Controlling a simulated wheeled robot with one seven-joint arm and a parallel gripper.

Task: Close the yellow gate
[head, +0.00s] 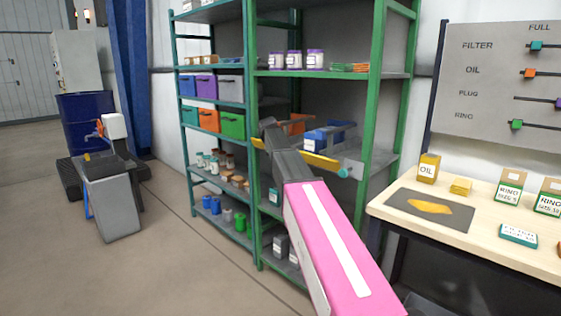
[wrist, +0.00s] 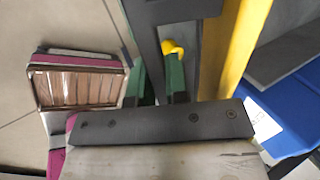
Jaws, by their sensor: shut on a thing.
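The yellow gate (head: 312,160) is a slim yellow bar across the front of the green-framed shelf at about mid height, with a light-blue end piece at its right end. In the wrist view its yellow bar (wrist: 238,45) runs up the right side, with a rounded yellow knob beside my fingers. My gripper (head: 268,128) is at the left part of the bar, and my grey wrist covers some of it. In the wrist view my gripper (wrist: 158,78) has its two green fingers shut around a narrow dark part at the gate. The exact contact is partly hidden.
The shelf (head: 380,95) holds blue and orange bins (head: 328,135) behind the bar. A workbench (head: 480,228) with small boxes stands at the right. A grey stand (head: 110,205) and a blue drum (head: 85,122) are at the left. The floor between is clear.

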